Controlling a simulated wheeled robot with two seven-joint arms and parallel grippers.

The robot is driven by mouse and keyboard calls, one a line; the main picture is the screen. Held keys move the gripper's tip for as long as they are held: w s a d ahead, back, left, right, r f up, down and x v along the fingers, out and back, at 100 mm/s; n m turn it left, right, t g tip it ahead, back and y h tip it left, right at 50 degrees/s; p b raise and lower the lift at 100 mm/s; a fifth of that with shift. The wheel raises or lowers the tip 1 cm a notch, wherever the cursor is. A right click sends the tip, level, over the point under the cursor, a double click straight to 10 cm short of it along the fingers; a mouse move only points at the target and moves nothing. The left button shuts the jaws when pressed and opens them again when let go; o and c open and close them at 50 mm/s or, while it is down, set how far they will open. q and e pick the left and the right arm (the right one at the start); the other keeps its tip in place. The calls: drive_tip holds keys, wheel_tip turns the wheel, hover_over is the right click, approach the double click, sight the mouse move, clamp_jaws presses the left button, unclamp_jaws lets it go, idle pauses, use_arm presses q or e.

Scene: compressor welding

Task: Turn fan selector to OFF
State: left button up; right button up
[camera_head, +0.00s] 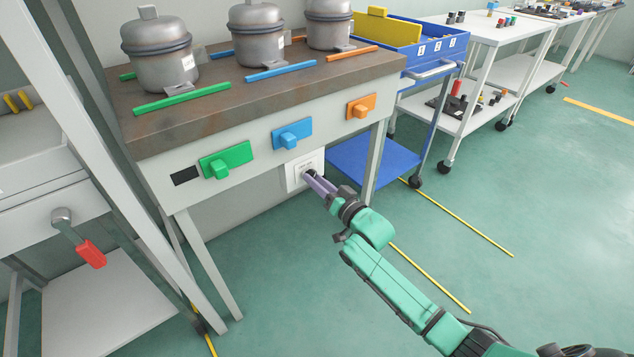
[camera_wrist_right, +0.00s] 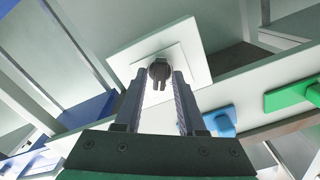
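The plate also shows in the right wrist view (camera_wrist_right: 193,50). My right gripper (camera_head: 309,177) reaches up to the plate from the lower right. In the right wrist view its two fingers (camera_wrist_right: 159,92) are apart, one on each side of the knob. I cannot tell whether they touch it. The gripper hides most of the knob in the head view. My left gripper is not in view.
Green (camera_head: 226,160), blue (camera_head: 292,134) and orange (camera_head: 361,106) blocks stick out from the bench front. Several grey compressors (camera_head: 160,55) stand on the bench top. A lever with a red handle (camera_head: 91,254) is at the left.

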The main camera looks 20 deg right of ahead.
clamp_jaws()
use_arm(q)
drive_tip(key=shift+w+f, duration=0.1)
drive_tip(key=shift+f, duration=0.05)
use_arm(e)
drive_tip(key=shift+n, duration=0.4)
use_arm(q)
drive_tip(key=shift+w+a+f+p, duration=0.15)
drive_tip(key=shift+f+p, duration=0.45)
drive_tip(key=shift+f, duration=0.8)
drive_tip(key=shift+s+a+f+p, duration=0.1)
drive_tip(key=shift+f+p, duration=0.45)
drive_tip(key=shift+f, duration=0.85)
use_arm(e)
drive_tip(key=shift+n, duration=5.5)
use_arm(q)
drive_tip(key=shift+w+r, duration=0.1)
use_arm(e)
drive_tip(key=shift+f, duration=0.1)
drive_tip(key=shift+o, duration=1.8)
unclamp_jaws()
